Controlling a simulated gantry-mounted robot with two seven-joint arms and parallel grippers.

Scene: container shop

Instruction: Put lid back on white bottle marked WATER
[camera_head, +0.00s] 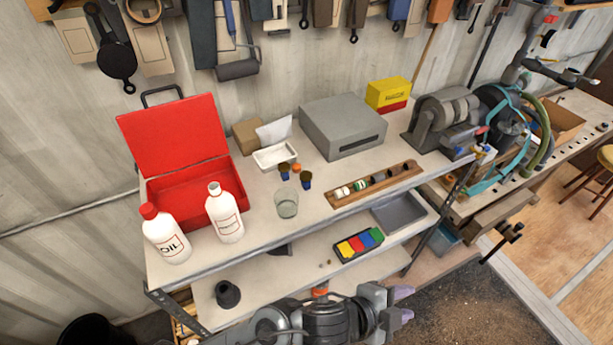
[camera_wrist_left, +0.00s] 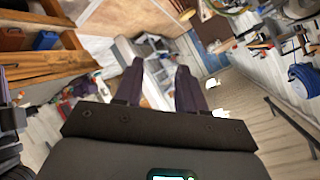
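A white bottle (camera_head: 225,218) without a lid stands upright on the bench; its label is too small to read. Beside it on the left stands a white bottle marked OIL (camera_head: 167,238) with a red cap on. A small orange-red round piece (camera_head: 297,168) lies by the white tray, and small round pieces, one of them white (camera_head: 342,192), sit in a wooden holder; I cannot tell which is the lid. My left gripper (camera_head: 405,303) is in front of the bench, away from the bottles. Its fingers (camera_wrist_left: 160,66) are apart and empty. My right gripper is not in view.
An open red toolbox (camera_head: 190,192) stands behind the bottles. A clear glass (camera_head: 287,203), small dark cups (camera_head: 306,180), a white tray (camera_head: 276,157) and the wooden holder (camera_head: 392,182) share the bench. A grey box (camera_head: 343,126) stands behind. A lower shelf (camera_head: 300,268) holds colored blocks.

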